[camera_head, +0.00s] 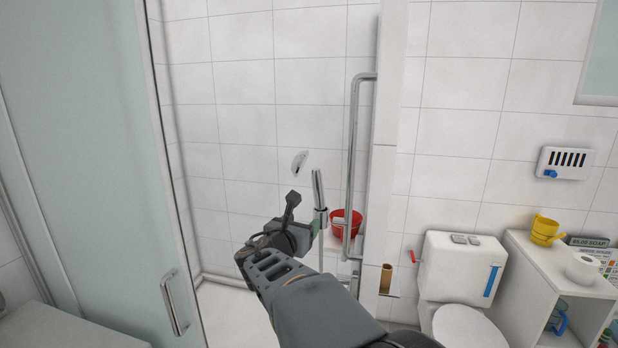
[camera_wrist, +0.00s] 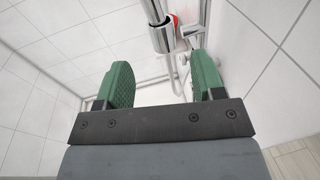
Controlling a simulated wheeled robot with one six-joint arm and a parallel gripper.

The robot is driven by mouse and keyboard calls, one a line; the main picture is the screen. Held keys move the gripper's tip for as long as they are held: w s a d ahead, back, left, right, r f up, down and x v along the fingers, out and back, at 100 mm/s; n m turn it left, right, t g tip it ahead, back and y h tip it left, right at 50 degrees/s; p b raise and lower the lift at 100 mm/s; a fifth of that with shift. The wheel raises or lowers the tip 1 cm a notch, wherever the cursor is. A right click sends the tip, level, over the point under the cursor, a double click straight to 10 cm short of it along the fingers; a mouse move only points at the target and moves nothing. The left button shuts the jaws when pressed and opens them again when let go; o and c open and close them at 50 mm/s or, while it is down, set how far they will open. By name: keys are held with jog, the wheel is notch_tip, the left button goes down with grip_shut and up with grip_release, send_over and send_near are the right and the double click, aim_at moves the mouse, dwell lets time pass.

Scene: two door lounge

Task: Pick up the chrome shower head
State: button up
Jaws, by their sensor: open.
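The chrome shower head (camera_head: 317,187) is a slim, upright metal piece in a holder on a riser rail, inside the shower at mid-picture. In the wrist view, a thick chrome cylinder (camera_wrist: 164,39) on the rail shows above the gap between the green fingers; I cannot tell whether it is the head or its holder. My gripper (camera_head: 305,222) is open, just left of and below the shower head in the head view. In the wrist view, the space between the fingers (camera_wrist: 163,72) is empty.
A glass door (camera_head: 95,130) with a handle stands at left. A vertical grab bar (camera_head: 354,150) and a red bucket (camera_head: 346,222) are just right of the rail. A toilet (camera_head: 462,290) and white shelf (camera_head: 545,270) stand at right. A white fitting (camera_head: 299,162) is on the wall.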

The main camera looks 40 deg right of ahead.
aim_at(317, 198)
jog(key=w+d, duration=0.1)
jog(key=d, duration=0.1)
jog(key=w+d+r+n+p, duration=0.1)
jog(key=d, duration=0.2)
jog(key=w+d+n+t+p, duration=0.1)
jog(key=d, duration=0.1)
jog(key=shift+w+d+r, duration=0.3)
jog(key=shift+w, duration=0.1)
jog(key=shift+p+x, duration=1.3)
jog(key=shift+x, duration=1.85)
jog(key=shift+f, duration=0.2)
jog(key=shift+c, duration=0.3)
jog(key=c, duration=1)
